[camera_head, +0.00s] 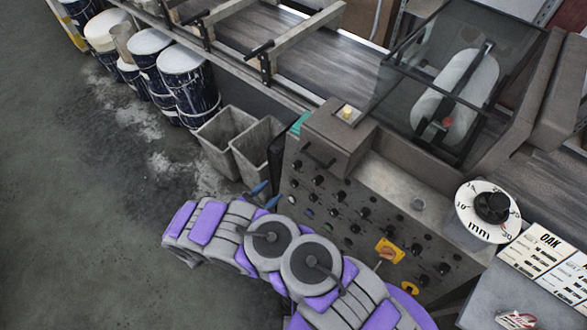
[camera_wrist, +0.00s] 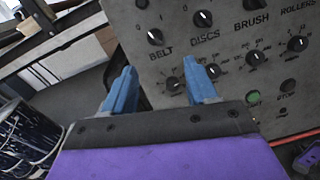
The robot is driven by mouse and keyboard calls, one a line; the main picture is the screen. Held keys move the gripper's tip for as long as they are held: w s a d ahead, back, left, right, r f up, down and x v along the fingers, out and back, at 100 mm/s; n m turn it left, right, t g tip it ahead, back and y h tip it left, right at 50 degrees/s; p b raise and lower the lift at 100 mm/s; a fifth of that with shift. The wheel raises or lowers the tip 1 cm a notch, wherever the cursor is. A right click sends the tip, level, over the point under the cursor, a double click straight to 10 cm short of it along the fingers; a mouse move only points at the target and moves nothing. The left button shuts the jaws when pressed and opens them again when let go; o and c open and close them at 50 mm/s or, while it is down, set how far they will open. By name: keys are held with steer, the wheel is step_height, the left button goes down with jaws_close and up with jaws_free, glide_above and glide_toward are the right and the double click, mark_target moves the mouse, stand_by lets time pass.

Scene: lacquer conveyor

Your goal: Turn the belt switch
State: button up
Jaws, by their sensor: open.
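The belt switch (camera_wrist: 155,37) is a small black knob with a white mark, just above the printed word BELT in the wrist view. It is on the grey control panel (camera_wrist: 195,55), at the upper left of the knobs. My gripper (camera_wrist: 161,88) is open, with two blue fingers apart and nothing between them. The fingertips lie below the belt switch in the wrist view, apart from it. In the head view my gripper (camera_head: 266,194) is at the left edge of the panel (camera_head: 385,180). I cannot tell there which knob is the belt switch.
Knobs for discs (camera_wrist: 203,18) and brush (camera_wrist: 250,4) sit to the right; a knob (camera_wrist: 173,84) is close to the right finger. Grey bins (camera_head: 258,148) and paint buckets (camera_head: 187,80) stand left of the panel. Floor at left (camera_head: 80,200) is clear.

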steer(key=v, duration=0.7)
steer(key=shift+a+f, duration=0.25)
steer(key=shift+a, duration=0.1)
stand_by(0.4)
steer(key=shift+a, duration=0.45)
steer(key=v, duration=1.7)
steer(key=shift+p, duration=0.35)
steer(key=shift+s+f, duration=0.1)
